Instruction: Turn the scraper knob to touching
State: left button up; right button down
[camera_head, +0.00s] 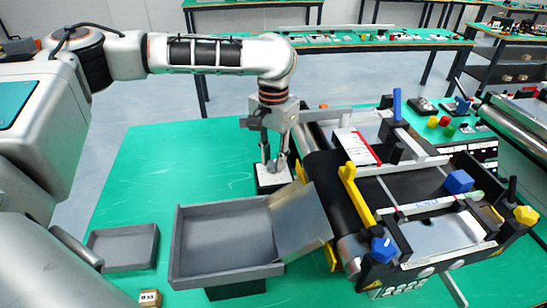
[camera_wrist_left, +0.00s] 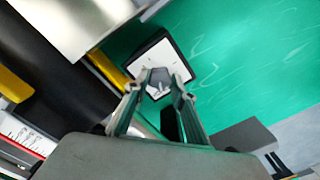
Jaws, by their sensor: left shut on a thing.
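The scraper knob (camera_wrist_left: 158,82) is a small grey knob on the white top of a black box (camera_wrist_left: 176,60). The box also shows in the head view (camera_head: 268,182), on the green table at the left side of the conveyor. My left gripper (camera_head: 273,164) points down over the box. In the left wrist view its two fingertips (camera_wrist_left: 158,88) are on either side of the knob and shut on it. The fingers largely hide the knob in the head view. The knob's exact setting cannot be read. My right gripper is not in view.
A grey tray (camera_head: 180,240) with a sloped metal chute (camera_head: 300,222) stands just in front of the box. The conveyor (camera_head: 330,185) with yellow brackets (camera_head: 357,197) is close on the right. A smaller grey tray (camera_head: 155,243) lies left. The green table behind-left is clear.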

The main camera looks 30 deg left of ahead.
aim_at(274, 163)
pick_arm(q)
jog(key=o, duration=1.1)
notch_tip(274, 163, up, 12)
jog(key=shift+r, duration=0.1)
dwell(0.4)
